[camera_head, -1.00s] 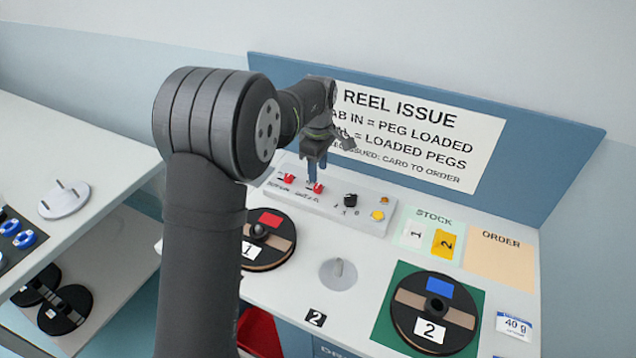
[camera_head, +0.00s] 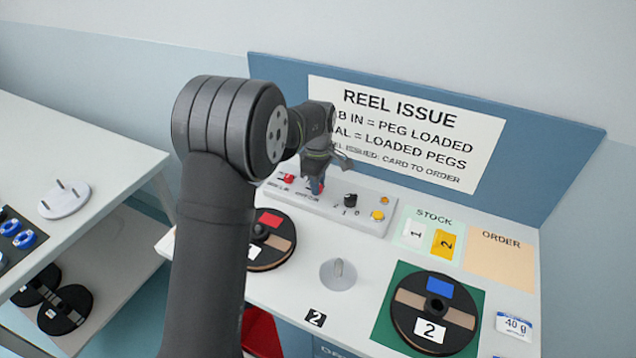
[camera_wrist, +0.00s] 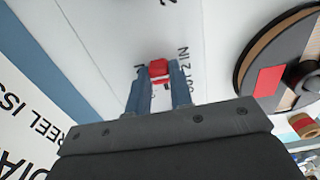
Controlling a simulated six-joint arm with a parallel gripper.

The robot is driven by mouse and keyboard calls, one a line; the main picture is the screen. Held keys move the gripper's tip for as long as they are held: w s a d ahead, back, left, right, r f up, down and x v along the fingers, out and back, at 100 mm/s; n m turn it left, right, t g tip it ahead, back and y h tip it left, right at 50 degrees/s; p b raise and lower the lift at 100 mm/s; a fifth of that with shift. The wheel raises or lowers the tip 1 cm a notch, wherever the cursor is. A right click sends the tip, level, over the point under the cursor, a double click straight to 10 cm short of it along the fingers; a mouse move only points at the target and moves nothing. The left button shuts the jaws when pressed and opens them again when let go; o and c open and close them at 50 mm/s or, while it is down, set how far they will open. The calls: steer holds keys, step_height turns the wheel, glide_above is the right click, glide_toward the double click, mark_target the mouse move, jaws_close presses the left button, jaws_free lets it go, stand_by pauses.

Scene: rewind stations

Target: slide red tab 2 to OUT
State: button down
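Two red tabs sit on the grey control box at the back of the counter. The left one (camera_head: 288,179) stands free. My gripper (camera_head: 318,184) is down at the right one, mostly hiding it in the head view. In the wrist view, this red tab (camera_wrist: 159,72) lies between my two blue fingertips (camera_wrist: 160,78), beside printing that reads "2 IN". The fingers are close on both sides of it. I cannot tell whether they press on it.
The control box (camera_head: 375,219) also carries a black knob (camera_head: 350,200) and yellow buttons (camera_head: 378,215). In front are a reel with a red label (camera_head: 270,219), a grey peg (camera_head: 338,272) and reel 2 (camera_head: 433,312) on a green mat. A sign board (camera_head: 410,125) rises behind.

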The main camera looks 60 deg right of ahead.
mark_target(305, 188)
steer(key=shift+w, duration=2.05)
steer(key=c, duration=1.3)
jaws_free()
step_height(305, 188, up, 18)
steer(key=shift+f, duration=0.25)
steer(key=shift+f, duration=0.15)
